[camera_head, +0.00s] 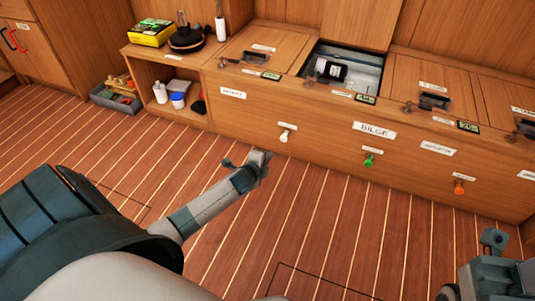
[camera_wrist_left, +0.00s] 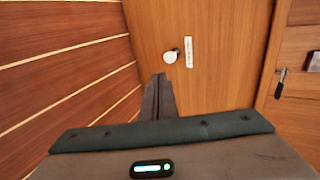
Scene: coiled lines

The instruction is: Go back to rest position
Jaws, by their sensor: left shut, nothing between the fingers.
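My left gripper (camera_head: 260,161) is held out over the plank floor in front of the long wooden locker bench (camera_head: 225,108). Its fingers are shut with nothing between them; they also show together in the left wrist view (camera_wrist_left: 160,88). The white knob (camera_head: 284,135) on the bench front is just beyond the fingertips in the head view, and the wrist view shows a gap between them and the knob (camera_wrist_left: 171,57). Part of my right arm and gripper (camera_head: 495,240) shows at the lower right corner; its fingers cannot be made out clearly.
The bench has a green knob (camera_head: 369,160), an orange knob (camera_head: 459,187) and an open compartment (camera_head: 364,79) with a dark item inside. A grey crate (camera_head: 117,102) stands on the floor at left. A yellow box (camera_head: 151,33) sits on the shelf top. The floor between is clear.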

